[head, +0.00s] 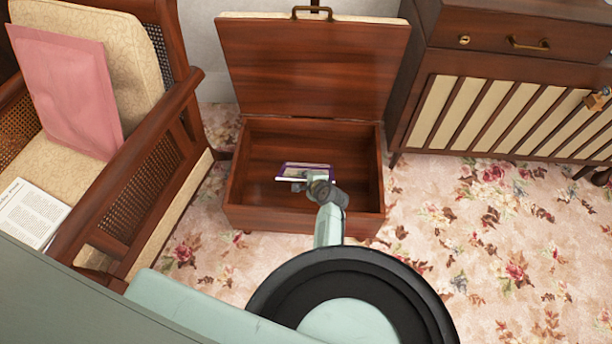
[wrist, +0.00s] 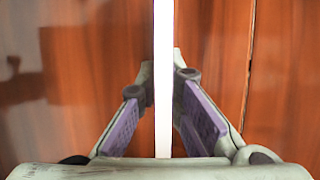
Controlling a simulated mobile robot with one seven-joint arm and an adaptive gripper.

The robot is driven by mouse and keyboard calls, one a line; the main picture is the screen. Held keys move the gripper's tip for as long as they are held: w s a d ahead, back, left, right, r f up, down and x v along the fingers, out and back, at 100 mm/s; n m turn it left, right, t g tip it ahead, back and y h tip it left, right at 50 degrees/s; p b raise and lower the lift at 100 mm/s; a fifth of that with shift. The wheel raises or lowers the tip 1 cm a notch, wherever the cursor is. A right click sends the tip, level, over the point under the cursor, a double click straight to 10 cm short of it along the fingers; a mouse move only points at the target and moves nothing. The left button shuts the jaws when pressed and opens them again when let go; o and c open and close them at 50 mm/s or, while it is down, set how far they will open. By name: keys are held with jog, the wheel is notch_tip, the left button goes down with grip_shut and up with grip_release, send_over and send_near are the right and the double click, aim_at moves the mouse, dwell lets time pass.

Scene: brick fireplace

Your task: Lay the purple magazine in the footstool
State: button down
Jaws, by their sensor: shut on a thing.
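The wooden footstool (head: 235,205) stands on the floor with its lid (head: 312,65) raised at the back, so it is open. The purple-edged magazine (head: 322,169) is in my gripper (head: 304,182), over the open inside of the footstool. In the wrist view the magazine (wrist: 163,70) shows edge-on as a thin white strip between the two purple-padded fingers of my gripper (wrist: 164,100), which are shut on it. Reddish-brown wood fills the view behind it. I cannot tell whether the magazine touches the footstool's bottom. My arm hides part of the footstool's front wall.
A cane-sided armchair (head: 180,150) with a pink cushion (head: 68,88) and a printed paper (head: 30,213) stands close at the left. A wooden cabinet (head: 510,95) with a slatted front stands at the right. Flowered carpet (head: 480,240) is clear at the front right.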

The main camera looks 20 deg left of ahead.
jog(key=c, duration=1.7)
grip_release()
jog(key=shift+o, duration=0.2)
jog(key=v, duration=1.2)
